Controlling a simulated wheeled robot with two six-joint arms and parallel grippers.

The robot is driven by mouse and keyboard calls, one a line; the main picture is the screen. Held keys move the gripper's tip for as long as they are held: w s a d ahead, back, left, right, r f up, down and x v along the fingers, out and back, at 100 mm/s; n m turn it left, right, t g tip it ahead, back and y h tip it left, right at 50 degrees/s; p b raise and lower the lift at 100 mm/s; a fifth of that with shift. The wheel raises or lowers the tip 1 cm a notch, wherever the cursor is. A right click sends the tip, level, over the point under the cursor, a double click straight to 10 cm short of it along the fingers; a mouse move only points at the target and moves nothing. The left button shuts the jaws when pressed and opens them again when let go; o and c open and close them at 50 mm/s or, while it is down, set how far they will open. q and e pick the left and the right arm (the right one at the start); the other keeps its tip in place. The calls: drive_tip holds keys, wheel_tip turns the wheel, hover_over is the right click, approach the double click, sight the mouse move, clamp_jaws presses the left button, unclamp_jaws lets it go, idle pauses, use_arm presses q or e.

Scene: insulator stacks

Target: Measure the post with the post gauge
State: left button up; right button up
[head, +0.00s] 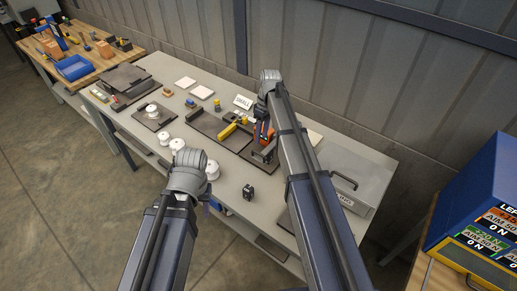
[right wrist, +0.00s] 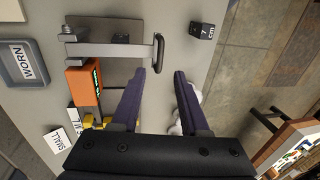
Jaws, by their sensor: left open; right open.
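An orange block with a dark display strip (right wrist: 84,84) lies left of my right fingers in the right wrist view; it also shows in the head view (head: 268,133). A grey metal bar with an upright handle-like end (right wrist: 158,52) lies beyond my fingertips; I cannot tell whether it and the orange block form the post gauge. I cannot single out the post. My right gripper (right wrist: 160,74) is open and empty above the table, its fingers apart. My left gripper (head: 207,206) is at the table's front edge, mostly hidden by its own wrist.
A black cube marked 7 cm (right wrist: 204,26) stands alone on the table. White insulators (head: 177,145) stand along the front. A grey box (head: 359,181) stands right.

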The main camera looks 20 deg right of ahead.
drive_tip(key=f+b, duration=0.4)
drive_tip(key=a+f+b, duration=0.1)
drive_tip(key=f+b, duration=0.1)
drive_tip(key=f, duration=0.1)
drive_tip(key=shift+s, duration=0.4)
drive_tip(key=shift+r, duration=0.1)
clamp_jaws()
idle(1.0)
